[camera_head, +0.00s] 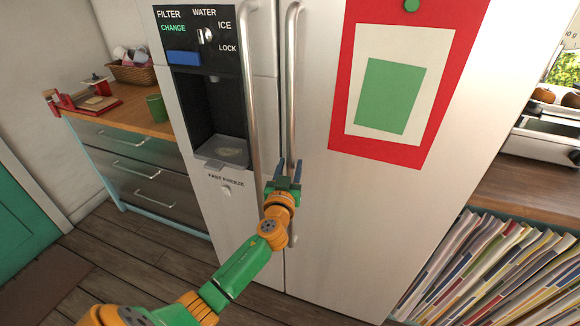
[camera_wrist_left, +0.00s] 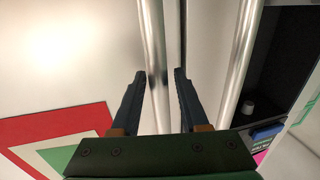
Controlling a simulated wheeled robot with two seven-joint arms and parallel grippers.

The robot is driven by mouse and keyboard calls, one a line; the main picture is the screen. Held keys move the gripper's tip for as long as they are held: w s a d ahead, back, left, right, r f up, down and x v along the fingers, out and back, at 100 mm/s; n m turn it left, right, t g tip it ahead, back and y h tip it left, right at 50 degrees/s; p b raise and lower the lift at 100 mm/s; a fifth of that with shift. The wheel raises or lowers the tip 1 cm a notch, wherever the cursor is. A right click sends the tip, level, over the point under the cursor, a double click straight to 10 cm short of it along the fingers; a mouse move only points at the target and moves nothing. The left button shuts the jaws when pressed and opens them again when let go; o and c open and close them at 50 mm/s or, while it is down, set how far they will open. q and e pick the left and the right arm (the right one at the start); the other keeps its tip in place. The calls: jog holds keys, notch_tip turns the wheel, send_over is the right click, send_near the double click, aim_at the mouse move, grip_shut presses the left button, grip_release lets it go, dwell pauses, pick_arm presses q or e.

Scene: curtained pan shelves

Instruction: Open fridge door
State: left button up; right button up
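The fridge has two tall doors, a left door (camera_head: 225,235) with a water dispenser and a right door (camera_head: 335,230), and both look closed. Each has a long vertical metal handle: the left door handle (camera_head: 248,80) and the right door handle (camera_head: 291,90). My left gripper (camera_head: 285,171) is open at the lower part of the handles. In the left wrist view, the right door handle (camera_wrist_left: 153,45) runs between the spread fingers (camera_wrist_left: 158,88), with gaps beside it. The left door handle (camera_wrist_left: 241,60) lies outside the fingers. My right gripper is not in view.
A red-framed green picture (camera_head: 395,85) hangs on the right door. A wooden counter (camera_head: 125,125) with drawers, a basket and a green cup stands left. A shelf of magazines (camera_head: 500,265) stands right. The wooden floor (camera_head: 125,250) before the drawers is clear.

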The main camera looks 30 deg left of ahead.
pick_arm(q)
grip_shut()
dwell(1.2)
